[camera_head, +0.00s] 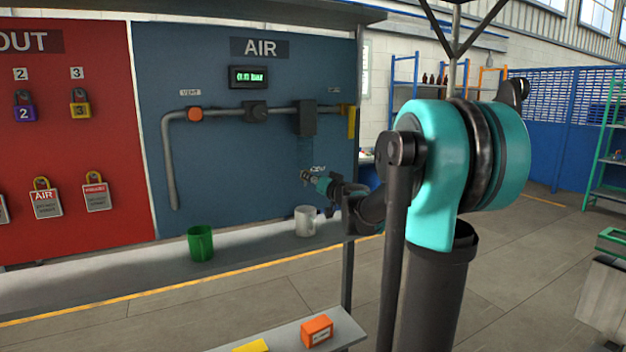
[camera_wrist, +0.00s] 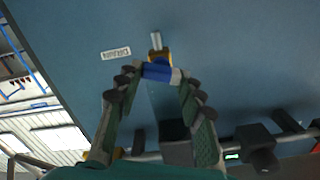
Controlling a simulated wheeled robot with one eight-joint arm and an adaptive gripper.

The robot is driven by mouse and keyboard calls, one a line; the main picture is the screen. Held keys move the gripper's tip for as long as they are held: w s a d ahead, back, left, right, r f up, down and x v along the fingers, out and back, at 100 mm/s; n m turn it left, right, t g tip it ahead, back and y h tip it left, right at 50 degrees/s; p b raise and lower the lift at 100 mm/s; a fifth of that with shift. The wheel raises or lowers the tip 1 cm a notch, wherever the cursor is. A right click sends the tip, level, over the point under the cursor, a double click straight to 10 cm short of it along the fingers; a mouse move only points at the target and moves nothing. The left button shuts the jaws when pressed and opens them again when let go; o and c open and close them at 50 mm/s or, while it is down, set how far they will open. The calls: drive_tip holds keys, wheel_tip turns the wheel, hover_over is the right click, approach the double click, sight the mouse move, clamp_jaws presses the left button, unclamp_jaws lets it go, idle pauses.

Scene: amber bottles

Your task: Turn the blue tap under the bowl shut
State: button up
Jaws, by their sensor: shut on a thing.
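The blue tap (camera_wrist: 157,72) shows in the wrist view between my fingertips, below a small brass fitting with a metal stub. My gripper (camera_head: 311,177) is shut on it, with a finger at each end of the blue part. In the head view my gripper hides the tap. The see-through bowl (camera_head: 305,149) hangs under a dark block (camera_head: 306,118) on the blue AIR panel. The DRAIN label (camera_wrist: 116,53) is beside the tap in the wrist view.
A grey pipe (camera_head: 230,112) with an orange-capped valve (camera_head: 195,114) runs above. A gauge (camera_head: 249,77) appears to read 0.0 bar. My arm covers the middle right.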

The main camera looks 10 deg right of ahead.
drive_tip(key=o, duration=1.2)
drive_tip(key=shift+c, duration=0.2)
drive_tip(key=v, duration=1.2)
drive_tip(key=shift+c, duration=0.4)
